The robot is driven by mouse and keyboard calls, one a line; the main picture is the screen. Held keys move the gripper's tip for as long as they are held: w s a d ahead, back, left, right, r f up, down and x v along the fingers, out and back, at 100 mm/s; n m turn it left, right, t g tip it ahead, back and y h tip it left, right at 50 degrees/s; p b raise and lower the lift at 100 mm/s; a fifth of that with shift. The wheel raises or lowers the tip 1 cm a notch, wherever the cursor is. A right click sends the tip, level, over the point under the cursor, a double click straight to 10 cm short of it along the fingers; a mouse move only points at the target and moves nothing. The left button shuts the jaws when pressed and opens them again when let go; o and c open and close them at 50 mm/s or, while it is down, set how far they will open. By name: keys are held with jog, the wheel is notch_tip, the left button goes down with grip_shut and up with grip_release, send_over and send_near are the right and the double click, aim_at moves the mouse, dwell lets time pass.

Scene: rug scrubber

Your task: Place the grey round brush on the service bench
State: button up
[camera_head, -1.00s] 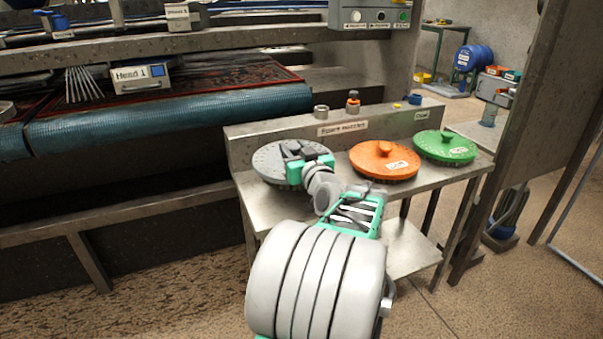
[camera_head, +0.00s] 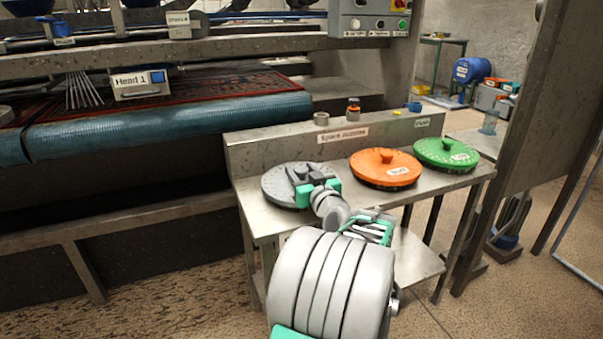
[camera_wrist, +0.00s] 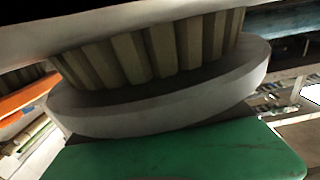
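The grey round brush (camera_head: 275,187) is at the left end of the metal service bench (camera_head: 445,187), level, with its bristles down. My gripper (camera_head: 300,175) is over its top, with dark fingers closed about its middle; the grip itself is partly hidden. In the wrist view the brush's grey rim (camera_wrist: 160,108) and pale bristles fill the middle, above a green part of my gripper. The bristle ends are at or very near a grey surface; I cannot tell whether they touch.
An orange brush (camera_head: 385,162) and a green brush (camera_head: 445,150) lie to the right on the bench. A raised ledge (camera_head: 280,138) with small fittings runs behind. A metal post (camera_head: 540,100) stands at the right; the rug machine with a blue roller (camera_head: 180,120) is left.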

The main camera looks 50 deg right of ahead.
jog(key=shift+o, duration=1)
jog(key=shift+r, duration=0.2)
jog(key=p+v, duration=0.1)
jog(key=v, duration=1.1)
jog(key=shift+f, duration=0.15)
jog(key=shift+d, duration=0.1)
